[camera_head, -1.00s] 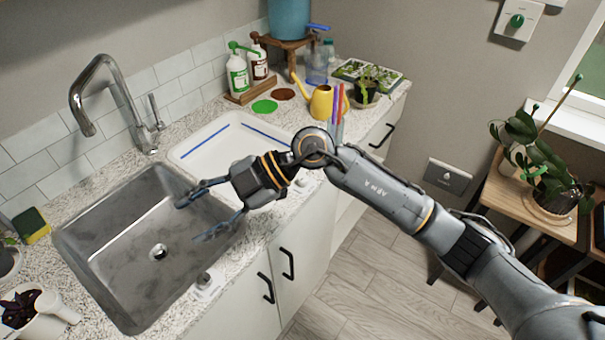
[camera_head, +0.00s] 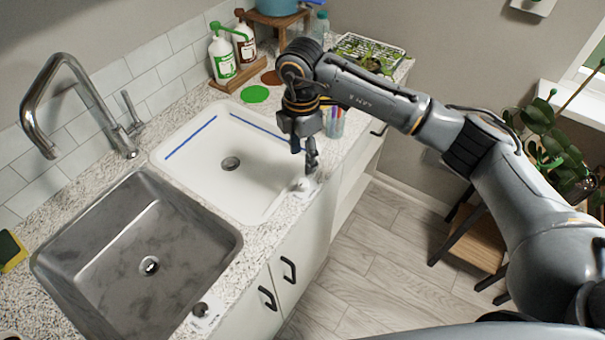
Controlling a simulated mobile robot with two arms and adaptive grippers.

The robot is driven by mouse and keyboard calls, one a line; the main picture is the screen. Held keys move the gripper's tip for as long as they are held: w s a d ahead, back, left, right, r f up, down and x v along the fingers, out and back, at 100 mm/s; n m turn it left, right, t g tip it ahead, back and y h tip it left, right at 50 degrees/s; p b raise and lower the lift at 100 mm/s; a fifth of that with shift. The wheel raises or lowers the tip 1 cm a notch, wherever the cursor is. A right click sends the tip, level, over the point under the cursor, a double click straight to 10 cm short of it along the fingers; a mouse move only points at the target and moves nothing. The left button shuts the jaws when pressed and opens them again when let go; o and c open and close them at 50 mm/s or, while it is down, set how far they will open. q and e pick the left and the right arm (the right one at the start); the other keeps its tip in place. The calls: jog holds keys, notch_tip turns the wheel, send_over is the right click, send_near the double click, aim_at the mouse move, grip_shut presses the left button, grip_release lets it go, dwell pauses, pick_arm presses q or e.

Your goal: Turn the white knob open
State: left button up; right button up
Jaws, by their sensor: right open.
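The white knob (camera_head: 302,185) sits on the counter's front edge, in front of the white basin (camera_head: 258,190). It is small, and how far it is turned cannot be made out. My right gripper (camera_head: 304,164) points down just above it, with the fingers open. The fingers partly overlap the knob in this view, and I cannot tell whether they touch it. My left gripper is not in view.
A tall faucet (camera_head: 38,95) stands behind the sinks. A pen cup (camera_head: 334,124) and green and brown bottles (camera_head: 222,62) stand beyond the gripper. The basin is empty.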

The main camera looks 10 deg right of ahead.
send_over(303, 182)
notch_tip(303, 182, down, 4)
jog(key=shift+f+p, duration=0.1)
jog(key=shift+p, duration=0.35)
notch_tip(303, 182, down, 4)
jog(key=shift+s+f+p, duration=0.1)
jog(key=shift+p, duration=0.35)
jog(key=shift+f, duration=0.8)
jog(key=shift+c, duration=0.4)
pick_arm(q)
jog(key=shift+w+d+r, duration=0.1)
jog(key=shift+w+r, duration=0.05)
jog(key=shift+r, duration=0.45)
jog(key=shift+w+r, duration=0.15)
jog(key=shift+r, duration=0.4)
pick_arm(e)
grip_shut()
